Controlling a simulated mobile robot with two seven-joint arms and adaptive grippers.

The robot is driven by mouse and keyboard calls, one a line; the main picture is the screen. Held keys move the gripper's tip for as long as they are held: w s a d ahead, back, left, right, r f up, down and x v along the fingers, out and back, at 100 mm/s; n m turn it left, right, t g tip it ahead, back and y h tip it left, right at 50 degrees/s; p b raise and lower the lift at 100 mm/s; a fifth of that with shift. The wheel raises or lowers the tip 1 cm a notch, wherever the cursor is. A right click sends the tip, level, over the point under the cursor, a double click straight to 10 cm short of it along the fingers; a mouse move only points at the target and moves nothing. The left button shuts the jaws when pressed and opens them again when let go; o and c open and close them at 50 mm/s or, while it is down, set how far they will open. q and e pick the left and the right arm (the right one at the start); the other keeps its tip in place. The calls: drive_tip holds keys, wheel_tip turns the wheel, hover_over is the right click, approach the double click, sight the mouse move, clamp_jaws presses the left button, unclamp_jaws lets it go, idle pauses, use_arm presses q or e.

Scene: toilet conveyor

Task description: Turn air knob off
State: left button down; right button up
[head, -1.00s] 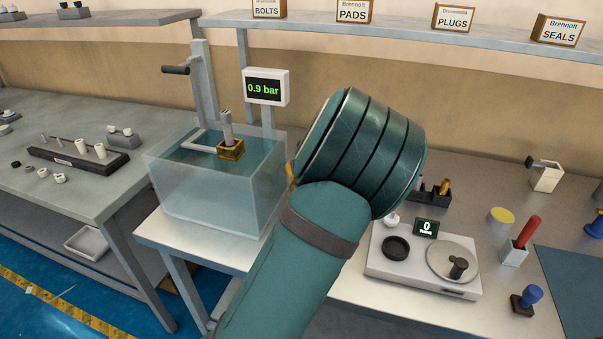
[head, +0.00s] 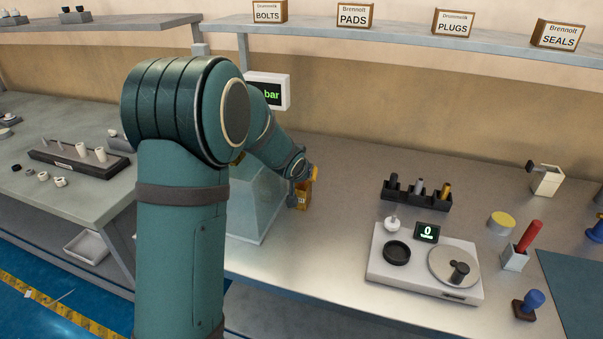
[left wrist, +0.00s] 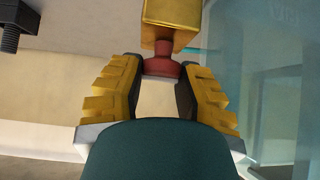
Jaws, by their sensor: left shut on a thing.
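In the left wrist view a small red knob (left wrist: 161,68) sits below a gold block (left wrist: 170,24). My left gripper (left wrist: 162,78) has its two yellow-backed fingers on either side of the knob and is shut on it. In the head view my left arm reaches past the water tank (head: 253,203). There the left gripper (head: 303,182) is at the gold block (head: 304,197), beside the tank's right side. The knob itself is hidden in the head view. The pressure display (head: 272,92) is partly covered by my arm; only "bar" can be read. My right gripper is not in view.
A grey tester (head: 385,277) reading 0 stands on the bench to the right, with a black rack (head: 416,195) behind it. A red-handled tool (head: 528,236) and a blue-knobbed stamp (head: 533,300) stand further right. The bench between tank and rack is clear.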

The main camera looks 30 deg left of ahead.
use_arm(q)
drive_tip(key=shift+f+m, duration=0.1)
drive_tip(key=shift+m, duration=0.2)
idle(0.4)
drive_tip(key=c, duration=0.6)
unclamp_jaws()
drive_tip(key=shift+w, duration=0.1)
drive_tip(key=shift+s+r, duration=0.2)
drive_tip(key=shift+r, duration=0.15)
drive_tip(key=shift+v, duration=3.65)
drive_tip(key=shift+s+f, duration=0.15)
